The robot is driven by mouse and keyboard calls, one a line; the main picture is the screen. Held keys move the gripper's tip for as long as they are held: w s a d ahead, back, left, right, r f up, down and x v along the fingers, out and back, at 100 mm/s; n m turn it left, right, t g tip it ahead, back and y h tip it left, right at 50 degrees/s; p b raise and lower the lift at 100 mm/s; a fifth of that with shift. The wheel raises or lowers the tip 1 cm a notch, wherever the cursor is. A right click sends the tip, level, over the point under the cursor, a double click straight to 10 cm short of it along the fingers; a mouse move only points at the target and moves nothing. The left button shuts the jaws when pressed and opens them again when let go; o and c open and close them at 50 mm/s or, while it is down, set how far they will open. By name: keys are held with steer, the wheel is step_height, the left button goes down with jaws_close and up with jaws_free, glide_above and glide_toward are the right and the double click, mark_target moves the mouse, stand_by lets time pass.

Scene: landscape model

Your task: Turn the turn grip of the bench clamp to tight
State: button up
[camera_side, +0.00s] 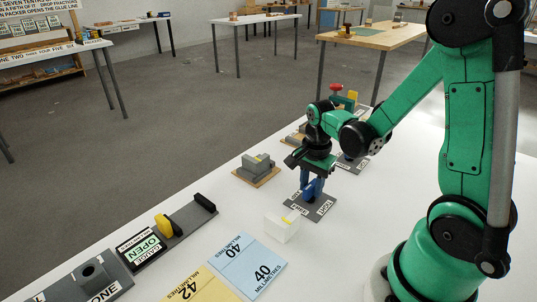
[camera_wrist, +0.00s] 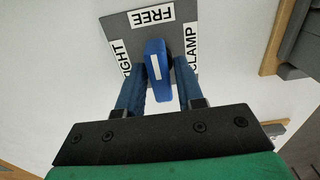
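The bench clamp's turn grip is a blue bar with a white line on top (camera_wrist: 158,72). It stands on a grey plate (camera_wrist: 188,13) labelled TIGHT at left, FREE at the far edge and CLAMP at right in the wrist view. The bar's long side runs toward the FREE label. The plate also shows in the side view (camera_side: 328,207), below my gripper. My gripper (camera_wrist: 160,82) points down with its two blue fingers on either side of the grip, very close to it. Whether both fingers press on it cannot be told. The grip's lower part is hidden.
A grey stepped block on a wooden base (camera_side: 257,166) is to the left. A gauge with a yellow slider (camera_side: 166,226) and cards marked 40 (camera_side: 248,262) lie nearer. More fixtures stand behind my gripper.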

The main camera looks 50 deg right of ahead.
jaws_close()
steer(key=shift+n, duration=0.4)
steer(key=n, duration=0.6)
steer(key=shift+n, duration=0.3)
steer(key=n, duration=1)
steer(key=shift+n, duration=0.4)
